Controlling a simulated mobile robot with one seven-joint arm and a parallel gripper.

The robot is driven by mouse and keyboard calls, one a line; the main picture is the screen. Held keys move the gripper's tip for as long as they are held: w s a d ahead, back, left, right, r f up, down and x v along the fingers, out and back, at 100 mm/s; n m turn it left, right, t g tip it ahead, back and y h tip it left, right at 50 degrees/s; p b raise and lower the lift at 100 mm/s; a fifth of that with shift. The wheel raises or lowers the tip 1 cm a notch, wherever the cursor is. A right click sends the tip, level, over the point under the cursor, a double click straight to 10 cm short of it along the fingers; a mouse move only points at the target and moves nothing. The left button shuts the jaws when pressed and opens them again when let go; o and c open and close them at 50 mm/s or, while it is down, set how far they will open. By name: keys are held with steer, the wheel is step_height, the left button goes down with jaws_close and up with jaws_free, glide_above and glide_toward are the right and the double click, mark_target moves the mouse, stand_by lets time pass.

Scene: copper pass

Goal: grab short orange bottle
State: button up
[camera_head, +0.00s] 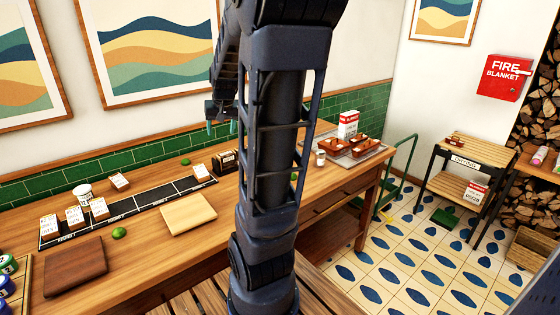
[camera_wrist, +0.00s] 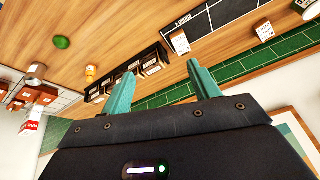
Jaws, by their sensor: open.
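A short orange bottle with a pale label (camera_wrist: 91,74) stands on the wooden counter in the wrist view, beside the end of a dark rack of labelled cartons (camera_wrist: 150,62). I cannot see the bottle in the head view, where my arm covers part of the counter. My gripper (camera_wrist: 160,72) is open and empty, with its two teal fingers apart. The bottle lies to the left of the fingers in the wrist view, apart from them. In the head view my gripper (camera_head: 222,129) is above the back of the counter, near the green tiles.
A grey-lidded jar (camera_wrist: 36,72) and a green lime (camera_wrist: 62,42) stand near the bottle. A tray (camera_head: 378,150) with brown boxes is at the counter's right end. A black strip (camera_head: 120,212) with cartons and a light board (camera_head: 188,214) occupy the left.

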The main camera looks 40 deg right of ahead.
steer(key=w+d+f+m, duration=0.1)
steer(key=w+d+f, duration=0.2)
steer(key=d, duration=0.2)
steer(key=w+d+f+m+h, duration=0.1)
steer(key=w+d+f, duration=0.1)
steer(key=d, duration=0.3)
steer(key=w+d+f+m, duration=0.1)
steer(key=w+d+f, duration=0.2)
steer(key=d, duration=0.2)
steer(key=shift+w+d+f+m+g+h, duration=0.25)
steer(key=shift+w+d+f+m+h, duration=0.15)
steer(key=shift+d+f, duration=2.5)
steer(key=shift+w+d+f+m+g+h, duration=0.25)
steer(key=shift+w+d+f+m, duration=0.25)
steer(key=shift+d+f, duration=2.35)
steer(key=shift+w+d+f+m+g+h, duration=0.2)
steer(key=shift+w+d+f+m+h, duration=0.25)
steer(key=shift+d+f, duration=2.45)
steer(key=shift+n, duration=0.25)
steer(key=shift+w+d+f, duration=0.35)
steer(key=shift+d+f, duration=0.4)
steer(key=shift+d, duration=0.1)
steer(key=shift+w+d+f, duration=0.3)
steer(key=shift+d+f, duration=0.45)
steer(key=shift+d, duration=0.05)
steer(key=c, duration=1.1)
